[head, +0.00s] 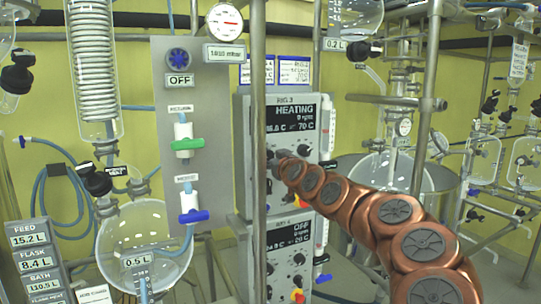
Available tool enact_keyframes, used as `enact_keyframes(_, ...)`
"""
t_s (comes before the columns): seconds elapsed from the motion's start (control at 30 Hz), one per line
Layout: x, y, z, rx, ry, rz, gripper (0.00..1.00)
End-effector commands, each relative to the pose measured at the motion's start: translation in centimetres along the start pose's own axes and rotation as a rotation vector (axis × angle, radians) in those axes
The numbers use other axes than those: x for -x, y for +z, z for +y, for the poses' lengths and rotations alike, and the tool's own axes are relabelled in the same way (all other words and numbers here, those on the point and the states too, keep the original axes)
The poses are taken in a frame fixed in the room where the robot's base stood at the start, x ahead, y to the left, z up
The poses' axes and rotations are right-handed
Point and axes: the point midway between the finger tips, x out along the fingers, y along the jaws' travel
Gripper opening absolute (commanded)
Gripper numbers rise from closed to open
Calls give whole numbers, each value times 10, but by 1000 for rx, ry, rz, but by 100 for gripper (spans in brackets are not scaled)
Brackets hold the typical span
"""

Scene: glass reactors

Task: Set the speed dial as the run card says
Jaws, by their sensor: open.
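A control unit labelled RIG 3 (295,112) stands in the middle, behind a steel post. Its display reads HEATING, 0 rpm, about 46.8 C and 70 C. My copper arm reaches in from the lower right, and my gripper (277,158) is at the left of this unit's lower face, just right of the post. It is small and dark here; it is open, and I see nothing in it. The arm end covers part of the face, so I cannot tell which dial is the speed dial. Blue-and-white cards (295,70) stand on top; their text is too small to read.
A second unit, RIG 4 (290,232), sits below, showing OFF, with knobs. The steel post (259,200) stands close to my gripper. A grey panel (217,60) with green and blue valves is left. Glass flasks (145,240) and a steel bath (440,190) flank the units.

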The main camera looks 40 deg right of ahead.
Motion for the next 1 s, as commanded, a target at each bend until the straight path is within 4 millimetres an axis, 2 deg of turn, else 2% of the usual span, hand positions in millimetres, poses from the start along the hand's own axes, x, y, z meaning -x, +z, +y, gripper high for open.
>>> enact_keyframes(0.2, -8, 0, 1, 0, 2, -1, 67)
enact_keyframes(0.5, -9, 1, 0, 0, 2, -1, 66)
enact_keyframes(1.0, -9, 1, 0, 0, 1, -1, 14)
